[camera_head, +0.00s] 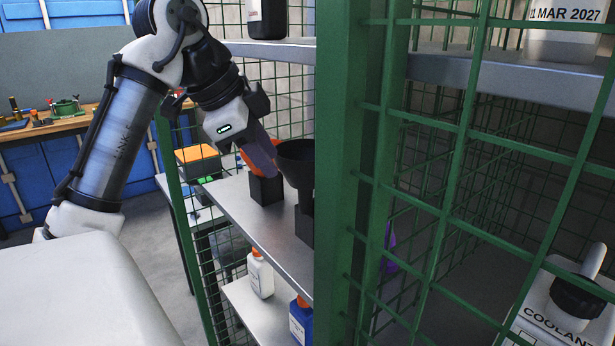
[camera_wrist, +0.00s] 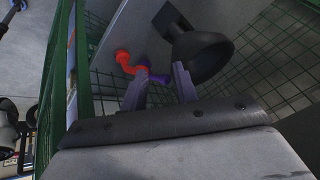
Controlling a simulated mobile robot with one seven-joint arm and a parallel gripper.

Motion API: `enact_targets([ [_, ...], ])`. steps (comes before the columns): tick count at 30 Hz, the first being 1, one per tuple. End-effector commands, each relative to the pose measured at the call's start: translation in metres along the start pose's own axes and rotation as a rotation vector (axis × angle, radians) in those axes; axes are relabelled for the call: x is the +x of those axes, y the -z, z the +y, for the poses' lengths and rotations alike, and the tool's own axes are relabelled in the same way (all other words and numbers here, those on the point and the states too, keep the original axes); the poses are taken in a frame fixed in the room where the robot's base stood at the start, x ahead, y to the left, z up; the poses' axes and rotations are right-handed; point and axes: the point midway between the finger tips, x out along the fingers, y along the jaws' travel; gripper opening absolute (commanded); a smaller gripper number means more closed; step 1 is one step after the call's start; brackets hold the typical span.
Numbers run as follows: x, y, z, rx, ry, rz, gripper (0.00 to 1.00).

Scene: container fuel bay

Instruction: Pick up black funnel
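The black funnel (camera_head: 297,165) stands on the middle shelf of the green mesh cage, its wide mouth up, close to the green post. The post hides part of its right side. In the wrist view the black funnel (camera_wrist: 208,55) lies just beyond the right finger, its wide rim nearest. My gripper (camera_head: 265,163) reaches in over the shelf, left of the funnel. In the wrist view my gripper (camera_wrist: 160,70) has its two fingers apart with nothing held between them. I cannot tell whether the right finger touches the funnel rim.
An orange item (camera_head: 258,147) is beside the fingers, above a black block (camera_head: 266,188). A thick green post (camera_head: 345,170) and mesh close off the right. White (camera_head: 260,275) and blue (camera_head: 300,322) bottles stand on the lower shelf. The shelf's front left (camera_head: 235,200) is bare.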

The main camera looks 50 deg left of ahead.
Motion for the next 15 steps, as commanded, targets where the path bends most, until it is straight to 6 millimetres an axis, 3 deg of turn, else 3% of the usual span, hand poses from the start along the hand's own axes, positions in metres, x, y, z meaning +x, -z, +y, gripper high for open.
enact_targets([
  [3, 0.008, 0.014, -0.01, -0.001, 0.001, -0.002, 0.29],
  [13, 0.023, 0.035, -0.024, -0.001, 0.001, -0.002, 0.29],
  [15, 0.038, 0.032, -0.023, -0.002, 0.001, -0.002, 0.29],
])
